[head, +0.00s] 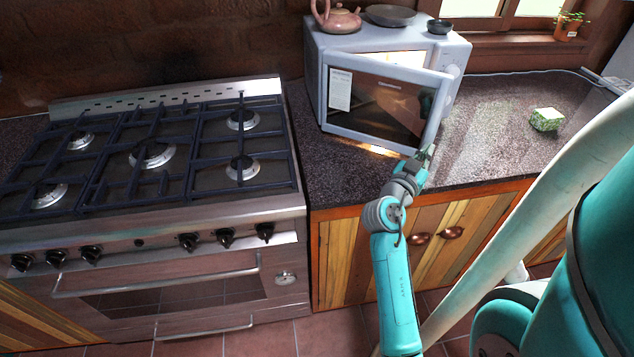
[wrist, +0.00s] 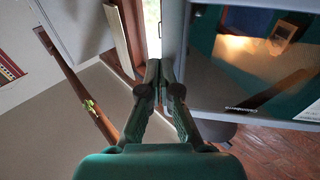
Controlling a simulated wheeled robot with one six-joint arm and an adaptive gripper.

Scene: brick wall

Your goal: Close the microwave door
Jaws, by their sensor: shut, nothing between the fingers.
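The microwave (head: 318,42) stands on the dark speckled counter. Its door (head: 385,138) is partly open, hinged at the left, with its free right edge swung out from the body and a bright gap above it. My gripper (head: 430,152) is shut and empty at the lower right corner of the door. In the wrist view my gripper's fingertips (wrist: 162,70) are together close to the edge of the door (wrist: 172,35), whose dark window fills the right side. I cannot tell whether the fingers touch the door. The microwave body (wrist: 82,28) shows at upper left there.
A pink teapot (head: 337,17), a dark plate (head: 390,15) and a small dark bowl (head: 439,27) sit on the microwave. A stove (head: 165,215) is at the left.

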